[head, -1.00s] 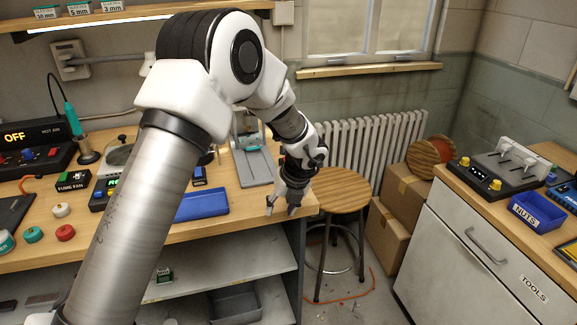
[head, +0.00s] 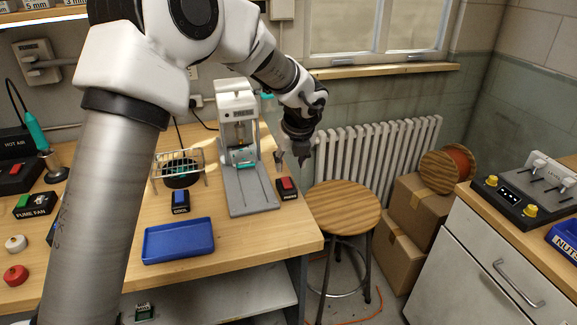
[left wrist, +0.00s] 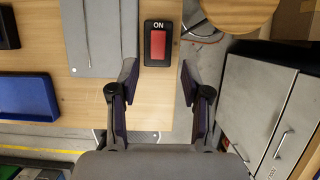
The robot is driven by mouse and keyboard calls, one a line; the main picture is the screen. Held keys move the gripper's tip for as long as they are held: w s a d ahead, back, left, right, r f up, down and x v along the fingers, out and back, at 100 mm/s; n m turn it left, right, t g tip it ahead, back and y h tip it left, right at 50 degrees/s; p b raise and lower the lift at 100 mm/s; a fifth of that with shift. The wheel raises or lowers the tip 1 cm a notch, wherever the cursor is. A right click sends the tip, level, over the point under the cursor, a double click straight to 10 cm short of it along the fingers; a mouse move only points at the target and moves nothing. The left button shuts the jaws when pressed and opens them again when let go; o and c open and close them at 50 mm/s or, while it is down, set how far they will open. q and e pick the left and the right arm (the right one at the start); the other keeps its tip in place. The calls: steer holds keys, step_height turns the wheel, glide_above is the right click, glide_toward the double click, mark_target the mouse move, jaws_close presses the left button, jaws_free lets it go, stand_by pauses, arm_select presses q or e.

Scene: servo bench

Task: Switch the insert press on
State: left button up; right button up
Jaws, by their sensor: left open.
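The insert press (head: 238,120) is a white upright machine on a grey base plate at the bench's right end. Beside that plate is a black switch box with a red rocker (head: 287,184), apparently labelled PRESS. In the left wrist view the red rocker (left wrist: 158,45) lies ahead, between the lines of my fingers, with ON printed at its far edge. Which way the rocker is tipped, I cannot tell. My left gripper (head: 291,160) is open and empty, above and just behind the switch in the head view; its fingers (left wrist: 158,76) show apart. My right gripper is not in view.
A blue tray (head: 179,241) and a blue-switched box (head: 180,201) are left of the press. A wire rack (head: 178,167) stands behind them. A round wooden stool (head: 343,208) is just beyond the bench's right edge. Bare bench top lies in front of the switch.

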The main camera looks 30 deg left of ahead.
mark_target(286, 182)
arm_select(q)
steer(key=x, duration=0.7)
steer(key=shift+s+f, duration=0.1)
steer(key=shift+f, duration=0.1)
steer(key=shift+s+d+r, duration=0.15)
steer(key=shift+s+r, duration=0.05)
steer(key=shift+r, duration=0.05)
steer(key=shift+c, duration=0.7)
jaws_close()
